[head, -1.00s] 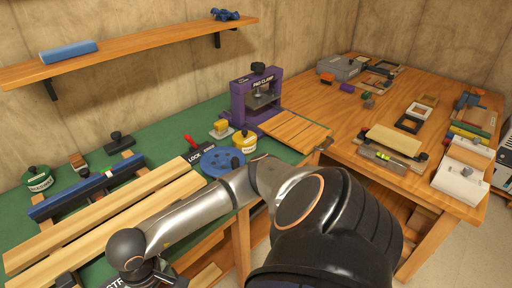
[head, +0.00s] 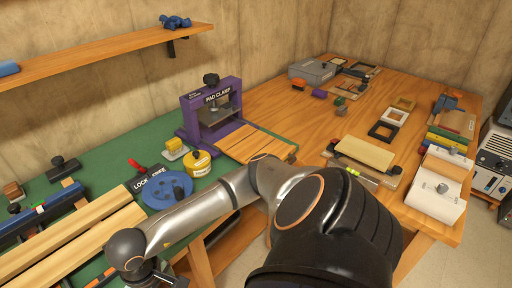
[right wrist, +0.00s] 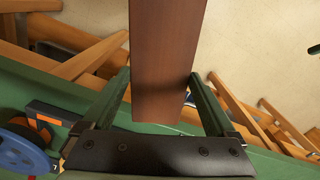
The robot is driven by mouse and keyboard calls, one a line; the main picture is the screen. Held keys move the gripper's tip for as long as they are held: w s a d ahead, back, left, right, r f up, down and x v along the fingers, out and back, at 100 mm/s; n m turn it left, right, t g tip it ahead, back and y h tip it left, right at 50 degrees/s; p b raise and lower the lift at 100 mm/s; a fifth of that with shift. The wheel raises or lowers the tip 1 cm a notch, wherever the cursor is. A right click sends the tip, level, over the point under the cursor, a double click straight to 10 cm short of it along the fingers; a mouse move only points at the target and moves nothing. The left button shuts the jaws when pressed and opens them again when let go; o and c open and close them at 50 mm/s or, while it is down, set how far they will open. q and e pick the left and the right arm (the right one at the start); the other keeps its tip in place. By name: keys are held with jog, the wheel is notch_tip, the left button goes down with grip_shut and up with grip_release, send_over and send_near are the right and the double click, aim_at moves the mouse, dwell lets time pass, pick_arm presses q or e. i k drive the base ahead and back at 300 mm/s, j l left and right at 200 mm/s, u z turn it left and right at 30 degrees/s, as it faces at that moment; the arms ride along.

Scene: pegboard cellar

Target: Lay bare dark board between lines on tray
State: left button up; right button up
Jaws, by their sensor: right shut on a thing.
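A bare dark reddish-brown board (right wrist: 165,60) is between the two fingers of my right gripper (right wrist: 160,80) in the right wrist view. The gripper is shut on it, and the board stretches away past the fingertips over the floor. The head view does not show the board; my right forearm crosses its lower middle. A flat light-wood piece with thin lines (head: 256,144) lies at the green bench's right edge by the purple pad clamp (head: 212,108); it may be the tray, but I cannot tell. My left gripper is not in view.
Long pale planks (head: 75,235) lie at the left. The wooden table (head: 300,122) at right holds frames, blocks and a white-sided holder (head: 436,192). Bare wood shows in its middle.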

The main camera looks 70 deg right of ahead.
aim_at(252, 145)
jog(key=k+l, duration=0.15)
jog(key=l, duration=0.2)
jog(key=k+l+z, duration=0.1)
jog(key=l, duration=0.3)
jog(key=k+l, duration=0.1)
jog(key=l, duration=0.25)
jog(key=k+l+z, duration=0.1)
jog(key=l, duration=0.3)
